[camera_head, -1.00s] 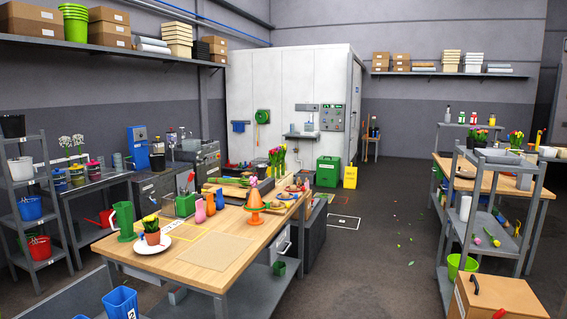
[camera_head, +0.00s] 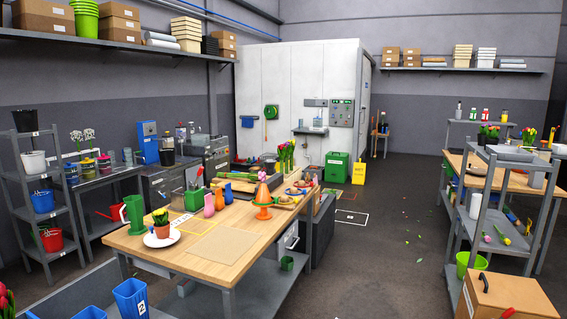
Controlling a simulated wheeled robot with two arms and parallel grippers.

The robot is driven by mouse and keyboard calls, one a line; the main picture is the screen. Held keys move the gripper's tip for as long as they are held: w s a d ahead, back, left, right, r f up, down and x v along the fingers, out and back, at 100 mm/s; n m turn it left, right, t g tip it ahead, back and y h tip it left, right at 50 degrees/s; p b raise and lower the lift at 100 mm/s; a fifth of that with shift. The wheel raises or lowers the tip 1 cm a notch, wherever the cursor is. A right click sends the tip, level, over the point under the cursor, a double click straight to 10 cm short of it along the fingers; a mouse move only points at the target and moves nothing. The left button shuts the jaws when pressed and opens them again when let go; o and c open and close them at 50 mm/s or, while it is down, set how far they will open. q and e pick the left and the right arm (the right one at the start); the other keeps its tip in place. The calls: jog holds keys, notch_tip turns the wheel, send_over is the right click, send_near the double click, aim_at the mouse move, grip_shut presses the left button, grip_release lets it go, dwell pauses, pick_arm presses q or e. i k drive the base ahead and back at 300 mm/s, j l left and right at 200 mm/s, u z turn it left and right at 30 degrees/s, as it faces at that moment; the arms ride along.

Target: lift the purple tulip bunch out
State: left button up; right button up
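I cannot make out a purple tulip bunch. A bunch of red and yellow tulips (camera_head: 287,153) stands upright at the far end of the wooden table. More red and yellow tulips (camera_head: 489,131) stand on the right-hand bench. Red tulip heads (camera_head: 6,301) show at the lower left edge, cut off by the frame. A blue bucket marked 2 (camera_head: 131,299) stands at the bottom left, with part of another blue bucket (camera_head: 88,313) beside it. Neither of my grippers is in view.
The wooden table (camera_head: 190,262) holds a potted plant (camera_head: 161,224) on a white plate, a green jug (camera_head: 133,213) and an orange stand (camera_head: 263,203). The grey floor (camera_head: 370,265) between the benches is mostly clear.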

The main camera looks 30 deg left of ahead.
aim_at(288, 143)
jog(key=i+u, duration=0.25)
jog(key=i, duration=2.75)
jog(key=i+u, duration=0.2)
jog(key=i, duration=0.3)
jog(key=i+l+u, duration=0.15)
jog(key=i, duration=0.3)
jog(key=i+l+u, duration=0.2)
jog(key=i, duration=0.3)
jog(key=i+l+u, duration=0.15)
jog(key=i+l, duration=0.15)
jog(key=i, duration=0.15)
jog(key=i+l+u, duration=0.2)
jog(key=u, duration=0.2)
jog(key=i+l+u, duration=0.65)
jog(key=u, duration=0.15)
jog(key=i+l+u, duration=0.2)
jog(key=l+u, duration=0.15)
jog(key=l, duration=0.15)
jog(key=i+l+u, duration=0.1)
jog(key=l+u, duration=0.7)
jog(key=l, duration=0.15)
jog(key=i+l+u, duration=0.1)
jog(key=l, duration=0.3)
jog(key=i+l+u, duration=0.1)
jog(key=l, duration=0.3)
jog(key=l+u, duration=0.1)
jog(key=l, duration=0.3)
jog(key=i, duration=0.05)
